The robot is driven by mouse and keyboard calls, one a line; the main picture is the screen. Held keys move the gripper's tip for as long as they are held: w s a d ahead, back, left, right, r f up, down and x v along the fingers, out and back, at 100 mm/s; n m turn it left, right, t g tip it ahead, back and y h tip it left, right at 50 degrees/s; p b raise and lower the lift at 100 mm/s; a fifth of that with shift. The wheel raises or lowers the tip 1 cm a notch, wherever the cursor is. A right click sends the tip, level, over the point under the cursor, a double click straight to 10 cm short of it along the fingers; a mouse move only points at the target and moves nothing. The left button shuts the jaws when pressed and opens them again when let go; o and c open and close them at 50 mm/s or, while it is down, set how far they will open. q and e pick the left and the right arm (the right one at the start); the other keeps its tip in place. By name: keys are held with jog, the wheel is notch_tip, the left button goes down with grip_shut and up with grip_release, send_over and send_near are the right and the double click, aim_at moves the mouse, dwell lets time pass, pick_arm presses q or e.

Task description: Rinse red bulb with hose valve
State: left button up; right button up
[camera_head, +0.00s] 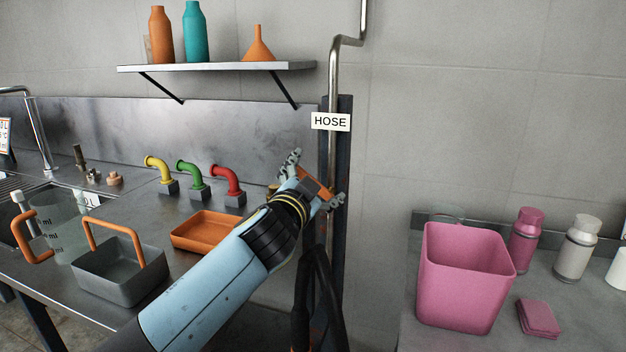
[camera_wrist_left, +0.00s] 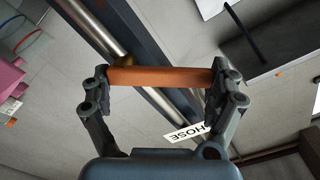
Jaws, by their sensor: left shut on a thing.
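My left gripper (camera_head: 316,180) is at the vertical metal pipe by the HOSE sign (camera_head: 330,122). It is shut on the orange hose valve handle (camera_wrist_left: 160,77), which spans between its fingers in the left wrist view. The valve handle is partly hidden by the gripper in the head view. Behind it in the wrist view are the metal pipe (camera_wrist_left: 92,28) and a brass-coloured fitting (camera_wrist_left: 126,61). A black hose (camera_head: 318,290) hangs below my left gripper. I cannot make out a red bulb in either view. My right gripper is not in view.
Yellow, green and red (camera_head: 228,182) elbow pipes stand on the left counter, near an orange tray (camera_head: 205,217) and a grey basket (camera_head: 105,285). A shelf (camera_head: 215,68) holds bottles and a funnel. A pink bin (camera_head: 462,285) and bottles stand on the right counter.

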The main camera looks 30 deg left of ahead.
pick_arm(q)
jog(key=shift+d+m, duration=0.1)
jog(key=shift+m, duration=0.3)
jog(key=o, duration=1.4)
jog(key=shift+c, duration=0.2)
jog(key=v, duration=1.2)
dwell(4.8)
